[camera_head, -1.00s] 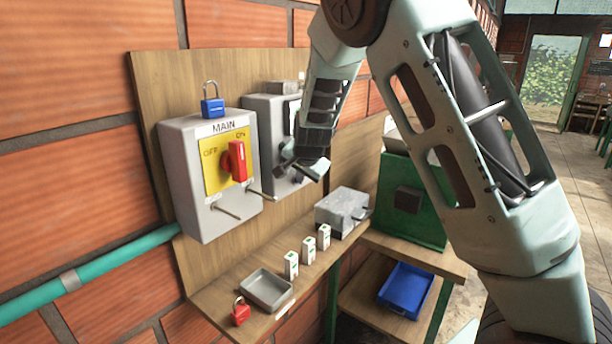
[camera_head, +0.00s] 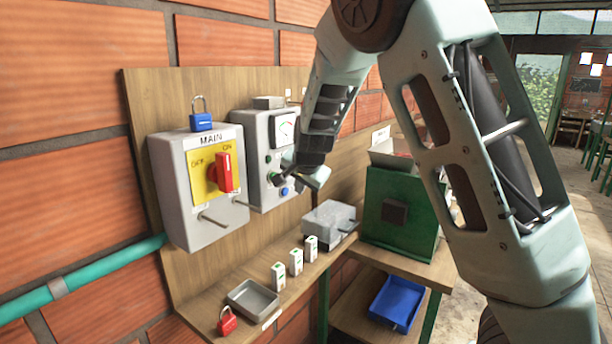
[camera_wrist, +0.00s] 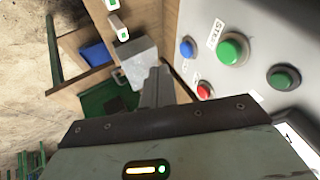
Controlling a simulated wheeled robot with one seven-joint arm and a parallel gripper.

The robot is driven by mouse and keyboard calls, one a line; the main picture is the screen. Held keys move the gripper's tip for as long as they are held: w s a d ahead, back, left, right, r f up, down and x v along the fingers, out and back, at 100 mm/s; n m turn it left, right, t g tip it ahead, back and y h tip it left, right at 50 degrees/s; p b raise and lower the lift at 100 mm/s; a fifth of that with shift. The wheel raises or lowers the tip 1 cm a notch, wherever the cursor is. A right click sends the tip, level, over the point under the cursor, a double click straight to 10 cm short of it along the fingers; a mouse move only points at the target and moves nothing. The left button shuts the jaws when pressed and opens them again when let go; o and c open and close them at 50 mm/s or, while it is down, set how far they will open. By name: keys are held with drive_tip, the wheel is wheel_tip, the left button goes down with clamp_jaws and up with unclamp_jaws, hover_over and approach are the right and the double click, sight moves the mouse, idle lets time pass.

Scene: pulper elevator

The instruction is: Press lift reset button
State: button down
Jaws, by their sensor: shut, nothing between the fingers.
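The grey control box (camera_head: 252,140) is on the wooden board, right of the MAIN box. It carries a gauge (camera_head: 284,128) and several buttons. In the wrist view a blue button (camera_wrist: 187,48), a large green button (camera_wrist: 233,49), a smaller green button (camera_wrist: 284,77) and a red button (camera_wrist: 204,90) show. The blue button also shows in the head view (camera_head: 284,191). I cannot read which label says lift reset. My gripper (camera_wrist: 158,76) is shut and empty, in front of the box; it appears apart from the buttons. In the head view my arm hides part of the box.
The MAIN box (camera_head: 185,218) has a red rotary switch (camera_head: 225,172) and rods sticking out; a blue padlock (camera_head: 201,121) sits on top. Below, the shelf holds a grey tray (camera_head: 238,306), a red padlock (camera_head: 227,322), small white boxes and a grey case (camera_head: 330,217).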

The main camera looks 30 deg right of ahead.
drive_tip(key=v, duration=0.6)
drive_tip(key=shift+s+r, duration=0.2)
drive_tip(key=shift+s, duration=0.05)
idle(0.7)
drive_tip(key=s+a+f+n+g+y+b, duration=0.2)
drive_tip(key=s+a+f+n, duration=0.4)
drive_tip(key=a, duration=0.4)
drive_tip(key=s+a+f+n+g+y+b, duration=0.25)
drive_tip(key=s+a+f, duration=0.25)
drive_tip(key=s+a, duration=0.3)
drive_tip(key=s+a+f+n+b, duration=0.1)
drive_tip(key=s+a+f+n, duration=0.1)
drive_tip(key=s+n, duration=0.2)
drive_tip(key=s+a+f+n+g+b, duration=0.1)
drive_tip(key=s+a+f+n, duration=0.1)
drive_tip(key=s, duration=0.8)
drive_tip(key=s+a+f+n+g+h+b, duration=0.1)
drive_tip(key=s+a+f+n+b, duration=0.1)
drive_tip(key=s+a+n, duration=0.2)
drive_tip(key=s+n, duration=0.2)
drive_tip(key=s, duration=0.1)
drive_tip(key=shift+f, duration=0.25)
